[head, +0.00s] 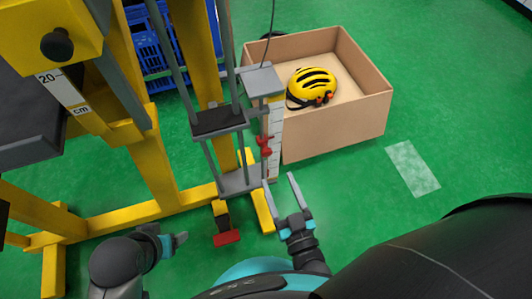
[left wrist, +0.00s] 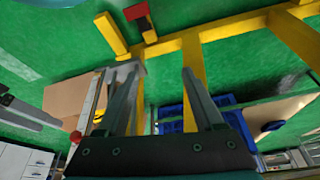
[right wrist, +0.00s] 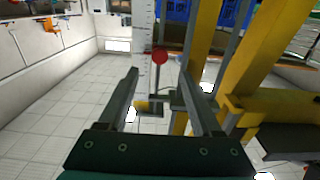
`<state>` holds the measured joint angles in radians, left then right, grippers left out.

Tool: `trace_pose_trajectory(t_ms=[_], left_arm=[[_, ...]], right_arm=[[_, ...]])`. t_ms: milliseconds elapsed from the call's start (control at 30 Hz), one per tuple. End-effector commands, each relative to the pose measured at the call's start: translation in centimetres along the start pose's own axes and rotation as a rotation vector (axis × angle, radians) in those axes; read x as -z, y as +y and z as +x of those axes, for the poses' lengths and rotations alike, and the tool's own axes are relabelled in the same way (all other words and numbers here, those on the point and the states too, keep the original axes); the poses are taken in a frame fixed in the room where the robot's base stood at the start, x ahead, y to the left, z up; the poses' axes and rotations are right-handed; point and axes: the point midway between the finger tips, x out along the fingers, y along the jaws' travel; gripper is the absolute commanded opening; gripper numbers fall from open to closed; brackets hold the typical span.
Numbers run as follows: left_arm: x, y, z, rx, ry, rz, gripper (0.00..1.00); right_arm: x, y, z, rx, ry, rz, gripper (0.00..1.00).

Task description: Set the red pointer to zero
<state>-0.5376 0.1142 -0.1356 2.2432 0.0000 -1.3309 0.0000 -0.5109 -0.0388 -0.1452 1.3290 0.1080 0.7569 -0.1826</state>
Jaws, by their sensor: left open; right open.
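The red pointer (head: 265,146) sits on the upright white scale (head: 276,125) of the tower, partway up. In the right wrist view the pointer's red round knob (right wrist: 159,57) appears between my finger tips, beyond them, beside the scale (right wrist: 145,45). The scale's numbers are too small to read. My right gripper (head: 279,178) is open and empty, below and in front of the pointer, apart from it. My left gripper (head: 182,238) is open and empty at the lower left; its fingers (left wrist: 163,68) also show in the left wrist view. A small red part (left wrist: 75,137) there may be the pointer.
The yellow frame (head: 150,165) stands left of the scale, with a red pedal (head: 227,238) at its foot. A cardboard box (head: 345,120) with a yellow helmet (head: 312,85) stands behind right. Blue crates (head: 153,45) are behind. Green floor is free at right.

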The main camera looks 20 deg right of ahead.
Motion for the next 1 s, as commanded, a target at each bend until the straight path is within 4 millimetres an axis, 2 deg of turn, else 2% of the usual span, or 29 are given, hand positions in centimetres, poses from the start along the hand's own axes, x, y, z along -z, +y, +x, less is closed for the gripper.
trace_pose_trajectory(t_ms=[100,367,700,1000], left_arm=[[0.5,-0.1,-1.1,0.002,0.022,-0.001,0.69],[1.4,0.1,-3.7,0.000,0.081,0.001,0.69],[3.2,1.4,-2.6,-0.035,0.209,0.014,0.69],[3.5,1.6,-2.5,-0.041,0.229,0.015,0.69]], right_arm=[[-0.1,0.0,2.7,-0.001,0.005,0.000,0.66],[-0.2,0.0,7.7,0.000,0.004,-0.001,0.66],[-0.1,0.0,9.7,0.000,-0.001,-0.001,0.66],[-0.1,0.0,10.0,0.000,-0.001,-0.001,0.66]])
